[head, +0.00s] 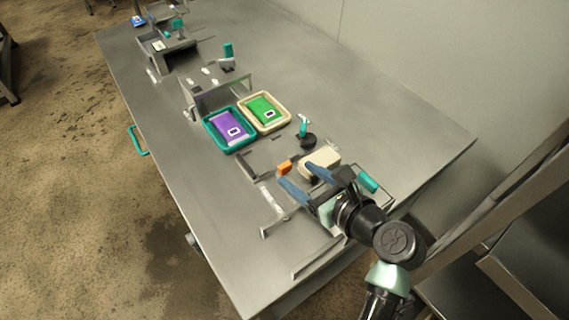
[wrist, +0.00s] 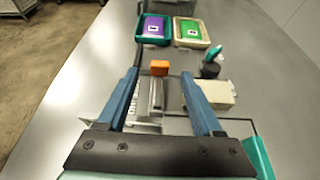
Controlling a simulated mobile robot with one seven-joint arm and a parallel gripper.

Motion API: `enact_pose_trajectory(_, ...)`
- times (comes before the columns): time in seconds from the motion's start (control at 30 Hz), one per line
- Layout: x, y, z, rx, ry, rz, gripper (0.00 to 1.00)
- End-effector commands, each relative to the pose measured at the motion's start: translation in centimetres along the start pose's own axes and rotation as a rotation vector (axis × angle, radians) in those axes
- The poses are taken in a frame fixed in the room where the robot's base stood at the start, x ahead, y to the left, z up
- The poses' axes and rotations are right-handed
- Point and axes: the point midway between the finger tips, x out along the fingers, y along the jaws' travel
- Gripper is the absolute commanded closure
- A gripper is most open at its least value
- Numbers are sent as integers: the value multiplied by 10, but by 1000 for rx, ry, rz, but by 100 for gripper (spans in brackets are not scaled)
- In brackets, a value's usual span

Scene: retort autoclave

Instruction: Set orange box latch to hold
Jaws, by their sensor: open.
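The small orange block (head: 284,168) is the only orange part I see. It sits on the metal fixture at the near part of the table. It also shows in the wrist view (wrist: 159,68), ahead of and between my finger lines. My gripper (head: 296,175) is open, with two blue fingers pointing at the orange block. In the wrist view nothing is between the fingers of my gripper (wrist: 161,75), and a slotted metal plate (wrist: 150,97) lies below them. Contact with the block is not visible. I cannot read any latch position marking.
A cream box (head: 320,160) stands right of the orange block. Behind it is a teal lever on a black base (head: 306,136). Farther back are a teal tray with a purple pack (head: 229,128) and a cream tray with a green pack (head: 264,111).

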Motion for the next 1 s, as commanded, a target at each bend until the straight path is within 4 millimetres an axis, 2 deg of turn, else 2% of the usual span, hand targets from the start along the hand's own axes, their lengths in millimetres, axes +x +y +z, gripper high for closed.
enact_pose_trajectory(0.1, 26, 0, -1, -2, 0, 3, 32)
enact_pose_trajectory(0.3, 53, 0, 0, -3, 1, 1, 32)
enact_pose_trajectory(0.43, 60, 0, 0, -2, 1, 0, 32)
enact_pose_trajectory(0.73, 62, 0, 1, -2, 0, -1, 32)
enact_pose_trajectory(1.0, 62, 0, 0, -2, 0, -1, 81)
